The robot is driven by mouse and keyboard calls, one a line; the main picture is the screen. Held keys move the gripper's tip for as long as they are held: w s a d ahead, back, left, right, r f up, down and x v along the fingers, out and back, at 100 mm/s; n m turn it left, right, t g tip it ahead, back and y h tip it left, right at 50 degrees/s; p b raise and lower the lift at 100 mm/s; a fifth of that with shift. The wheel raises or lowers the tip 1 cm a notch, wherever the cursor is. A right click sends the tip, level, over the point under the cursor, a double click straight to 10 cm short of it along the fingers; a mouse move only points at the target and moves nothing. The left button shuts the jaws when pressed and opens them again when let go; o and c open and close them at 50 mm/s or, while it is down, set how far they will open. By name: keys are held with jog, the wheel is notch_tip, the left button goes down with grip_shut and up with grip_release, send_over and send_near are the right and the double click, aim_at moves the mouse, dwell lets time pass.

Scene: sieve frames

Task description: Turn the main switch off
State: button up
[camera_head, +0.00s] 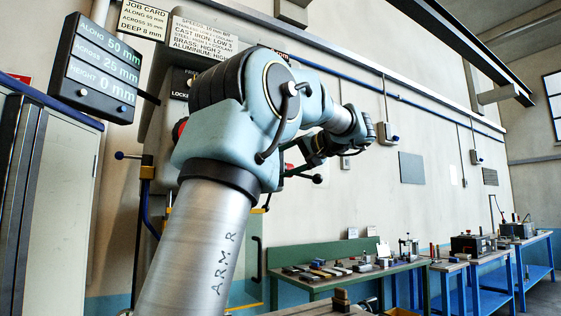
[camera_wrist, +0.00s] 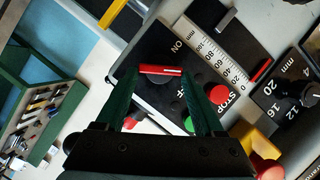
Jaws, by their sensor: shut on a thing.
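The main switch shows in the wrist view as a red handle (camera_wrist: 160,70) with a pale stripe, on a dark panel (camera_wrist: 203,65). An ON label (camera_wrist: 176,46) is above and right of it. A partly hidden label ending in FF (camera_wrist: 181,88) is below and right. My gripper (camera_wrist: 162,74) has its two green fingers closed on the handle, one at each end. The handle lies roughly level in this picture; I cannot tell which label it points to. In the head view my arm blocks most of the machine, and the switch is not visible there.
A red STOP button (camera_wrist: 219,94) and a green button (camera_wrist: 188,123) sit close to the right finger. A millimetre scale (camera_wrist: 212,52) and a numbered dial (camera_wrist: 289,98) are further right. A readout box (camera_head: 102,72) and a bench (camera_head: 330,276) show in the head view.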

jog(key=shift+w+d+f+m+t+y+b, duration=0.15)
jog(key=shift+m+y, duration=0.3)
jog(key=shift+m, duration=0.5)
jog(key=shift+s+f+m+t+y+b, duration=0.15)
jog(key=shift+m+y, duration=0.25)
jog(key=shift+m, duration=0.6)
jog(key=shift+w+d+f+m+y+b, duration=0.15)
jog(key=shift+m+y, duration=0.3)
jog(key=shift+m, duration=0.5)
jog(key=shift+a, duration=0.1)
jog(key=o, duration=1.4)
jog(key=shift+b+v, duration=1.35)
jog(key=shift+v, duration=4.05)
